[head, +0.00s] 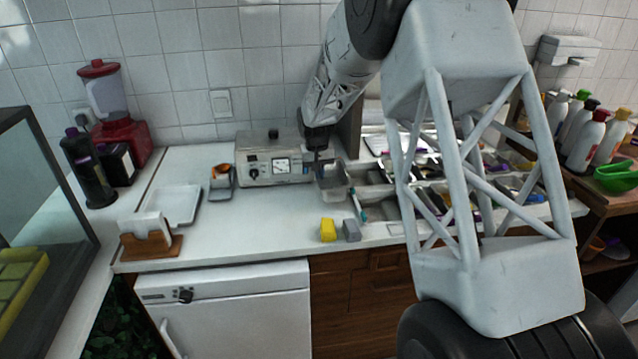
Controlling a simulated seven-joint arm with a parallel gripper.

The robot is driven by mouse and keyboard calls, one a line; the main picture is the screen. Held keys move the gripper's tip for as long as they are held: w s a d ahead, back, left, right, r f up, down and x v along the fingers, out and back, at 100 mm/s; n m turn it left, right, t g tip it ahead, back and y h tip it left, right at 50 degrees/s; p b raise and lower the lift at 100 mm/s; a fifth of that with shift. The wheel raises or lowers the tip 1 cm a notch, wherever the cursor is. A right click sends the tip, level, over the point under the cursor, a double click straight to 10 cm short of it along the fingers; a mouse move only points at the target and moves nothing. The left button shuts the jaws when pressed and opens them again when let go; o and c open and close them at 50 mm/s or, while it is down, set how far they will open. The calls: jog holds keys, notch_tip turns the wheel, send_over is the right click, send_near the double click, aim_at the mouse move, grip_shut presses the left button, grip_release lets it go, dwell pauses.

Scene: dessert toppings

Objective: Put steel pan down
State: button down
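A small steel pan (334,182) with a dark inside is in the head view, just right of the white machine on the counter. My gripper (318,158) comes down from above, and its fingertips meet the pan's upper left rim. It looks shut on that rim, though the fingers are small and dark here. Whether the pan's underside touches the counter is too small to tell.
The white machine with a dial (274,158) stands close left of the pan. Metal trays (374,176) with several items lie to the right, partly hidden by my arm. A yellow block (328,230) and a grey block (351,230) lie in front. The counter left of them is clear.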

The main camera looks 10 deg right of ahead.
jog(key=shift+f, duration=0.1)
jog(key=shift+f, duration=1.85)
jog(key=shift+f, duration=0.1)
jog(key=c, duration=1.4)
grip_release()
jog(key=shift+o, duration=0.2)
notch_tip(320, 180, up, 12)
jog(key=shift+a, duration=0.4)
